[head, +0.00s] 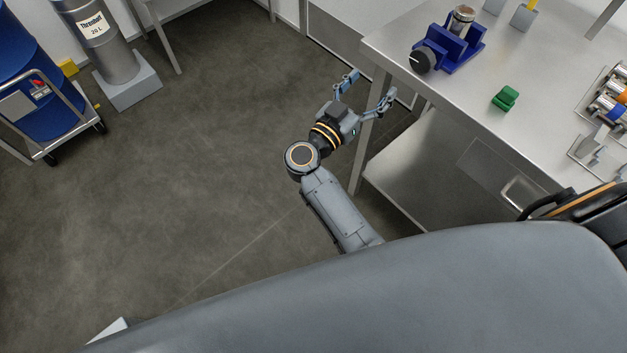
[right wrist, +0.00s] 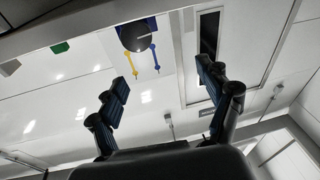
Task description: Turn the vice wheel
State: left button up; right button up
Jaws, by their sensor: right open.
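The blue vice (head: 460,48) stands on the metal worktable near its far left edge, with a silver cylinder (head: 462,20) upright in it. Its dark round wheel (head: 422,60) faces the table's left edge. In the right wrist view the wheel (right wrist: 137,36) shows at the top, in front of part of the blue vice (right wrist: 152,22). My right gripper (head: 367,90) is open and empty, left of the table edge and apart from the wheel. Its spread fingers also show in the right wrist view (right wrist: 165,78). My left gripper is not in view.
The worktable (head: 440,95) has its edge and leg close beside my right gripper. A green block (head: 505,98) lies on it, with metal fittings (head: 608,105) at the right. A blue drum (head: 30,85) on a cart and a grey cylinder (head: 100,40) stand far left. The floor between is clear.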

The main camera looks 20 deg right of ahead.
jog(key=w+a+f+n+t+y+p, duration=0.2)
jog(key=w+a+f+n+t+y, duration=0.2)
jog(key=a+f+n+t+y, duration=0.45)
jog(key=s+a+f+n+g+y+p, duration=0.1)
jog(key=s+f+n+g+y, duration=0.1)
jog(key=f, duration=0.7)
jog(key=s+a+f+n+g+y+p, duration=0.1)
jog(key=s+a+f+n+y, duration=0.1)
jog(key=s+f+y, duration=0.3)
jog(key=shift+s+a+f+n+g+y+p, duration=0.3)
jog(key=shift+f+n+y, duration=0.3)
jog(key=shift+f, duration=1.75)
jog(key=shift+f, duration=0.1)
